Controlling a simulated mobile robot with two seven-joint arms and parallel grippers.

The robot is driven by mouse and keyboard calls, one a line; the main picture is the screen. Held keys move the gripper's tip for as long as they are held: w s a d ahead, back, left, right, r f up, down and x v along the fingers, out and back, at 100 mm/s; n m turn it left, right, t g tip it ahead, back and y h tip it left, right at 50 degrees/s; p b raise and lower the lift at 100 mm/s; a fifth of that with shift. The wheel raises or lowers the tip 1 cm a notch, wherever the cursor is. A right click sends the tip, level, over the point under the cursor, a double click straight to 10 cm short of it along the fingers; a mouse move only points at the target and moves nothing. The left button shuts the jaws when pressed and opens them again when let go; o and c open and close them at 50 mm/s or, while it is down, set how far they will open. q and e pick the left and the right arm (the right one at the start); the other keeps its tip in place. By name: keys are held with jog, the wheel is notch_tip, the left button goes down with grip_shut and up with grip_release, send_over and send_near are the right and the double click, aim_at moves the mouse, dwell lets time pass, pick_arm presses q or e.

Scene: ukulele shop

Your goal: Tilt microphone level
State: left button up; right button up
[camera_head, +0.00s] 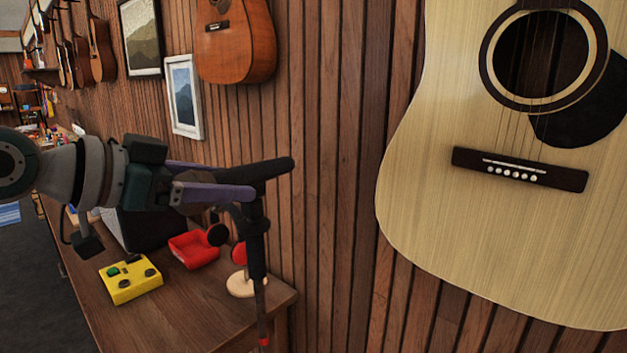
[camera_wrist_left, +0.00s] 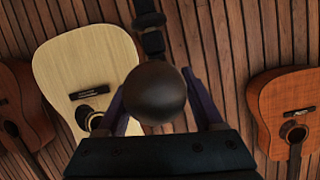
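The black microphone (camera_head: 270,170) sits on top of a thin dark stand (camera_head: 257,250). Its body lies close to level in the head view, its right end slightly higher. My left gripper (camera_head: 238,183) reaches in from the left, with its purple fingers on either side of the microphone. My right gripper is not in view.
A wooden table (camera_head: 190,315) below holds a yellow box (camera_head: 131,279), a red tray (camera_head: 194,250) and a small round-based stand (camera_head: 242,286). A large pale guitar (camera_head: 430,190) hangs on the slatted wall at right. Another guitar (camera_head: 237,50) and framed pictures hang farther left.

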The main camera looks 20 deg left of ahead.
aim_at(175, 180)
pick_arm(q)
jog(key=shift+o, duration=0.8)
jog(key=shift+a, duration=0.15)
jog(key=b+v, duration=0.1)
jog(key=v, duration=0.6)
jog(key=shift+s, duration=0.3)
jog(key=shift+v, duration=1.15)
jog(key=shift+r, duration=0.1)
